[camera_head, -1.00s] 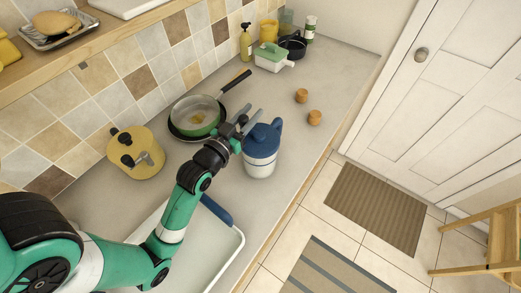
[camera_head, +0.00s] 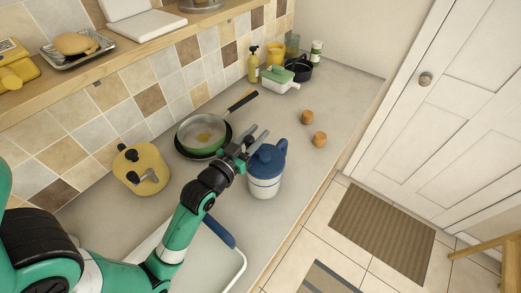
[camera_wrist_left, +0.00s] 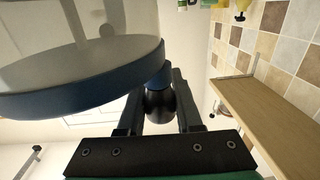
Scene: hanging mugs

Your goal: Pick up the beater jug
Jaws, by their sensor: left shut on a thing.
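A blue-and-white jug (camera_head: 265,182) with a blue lid stands upright on the counter in the head view. My left gripper (camera_head: 251,146) is at its upper left side, at lid height. The wrist view shows the jug's blue rim (camera_wrist_left: 95,88) large on the left. There the fingers of the left gripper (camera_wrist_left: 160,98) are close around a dark rounded part between them. The gripper is shut on the jug, though the exact contact is partly hidden. A yellow jar (camera_head: 142,170) with a black crank and knob stands on the counter to the left. My right gripper is not in view.
A green pan (camera_head: 203,134) on a dark one lies just behind the gripper. A white tray (camera_head: 239,272) with a blue handle is in front. Two corks (camera_head: 319,139) stand right of the jug. A wooden shelf (camera_head: 90,75) runs along the wall. The counter's right edge is clear.

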